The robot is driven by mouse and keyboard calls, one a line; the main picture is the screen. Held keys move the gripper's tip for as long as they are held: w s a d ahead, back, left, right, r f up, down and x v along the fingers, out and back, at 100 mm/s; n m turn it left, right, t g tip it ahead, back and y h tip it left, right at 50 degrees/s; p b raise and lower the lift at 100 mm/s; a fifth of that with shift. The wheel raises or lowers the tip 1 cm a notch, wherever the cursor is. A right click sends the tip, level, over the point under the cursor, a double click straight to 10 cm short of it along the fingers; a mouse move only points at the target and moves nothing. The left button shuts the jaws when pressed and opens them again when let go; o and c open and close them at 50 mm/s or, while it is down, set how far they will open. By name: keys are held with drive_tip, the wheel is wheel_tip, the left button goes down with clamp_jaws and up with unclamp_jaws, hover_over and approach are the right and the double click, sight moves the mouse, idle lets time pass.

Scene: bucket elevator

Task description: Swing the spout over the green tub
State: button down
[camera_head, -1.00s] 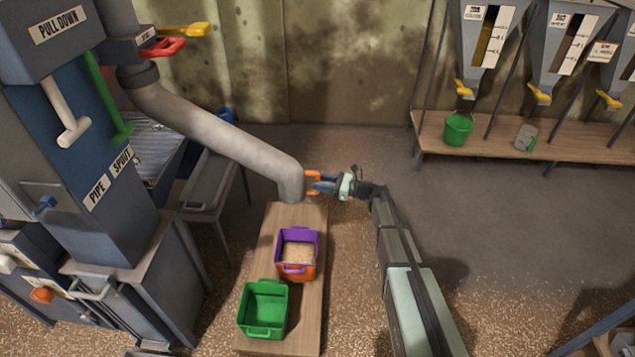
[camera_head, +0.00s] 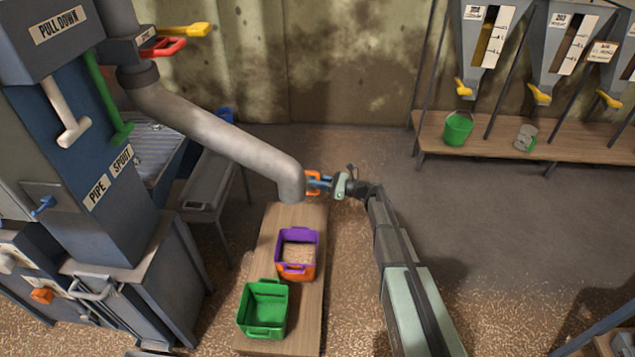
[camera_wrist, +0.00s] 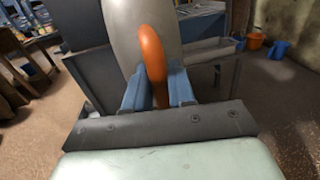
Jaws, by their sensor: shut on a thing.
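The spout is a long grey pipe (camera_head: 225,135) that slants down from the machine to a bent end (camera_head: 290,184). An orange handle (camera_wrist: 153,62) sits on that end; it also shows in the head view (camera_head: 312,182). My gripper (camera_head: 323,184) is shut on the handle, its blue fingers on both sides of it in the wrist view (camera_wrist: 158,92). The green tub (camera_head: 264,308) stands empty at the near end of a wooden bench (camera_head: 305,325). The spout's end is over the bench's far end, beyond a purple and orange tub (camera_head: 297,253) of grain, not above the green tub.
The machine with levers (camera_head: 90,170) stands at the left, with a grey trough (camera_head: 212,188) beside it. A shelf (camera_head: 570,155) with a green bucket (camera_head: 458,128) is at the back right. The floor right of the bench is clear except for my arm.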

idle(0.3)
drive_tip(key=s+a+m+t, duration=0.1)
drive_tip(key=s+a, duration=0.3)
drive_tip(key=s, duration=1.1)
drive_tip(key=s+a+m+t+h, duration=0.1)
drive_tip(key=s+a+t, duration=0.2)
drive_tip(key=s, duration=1.2)
drive_tip(key=shift+a+m, duration=0.4)
drive_tip(key=shift+a, duration=0.65)
drive_tip(key=c, duration=1.1)
unclamp_jaws()
drive_tip(key=shift+w, duration=0.1)
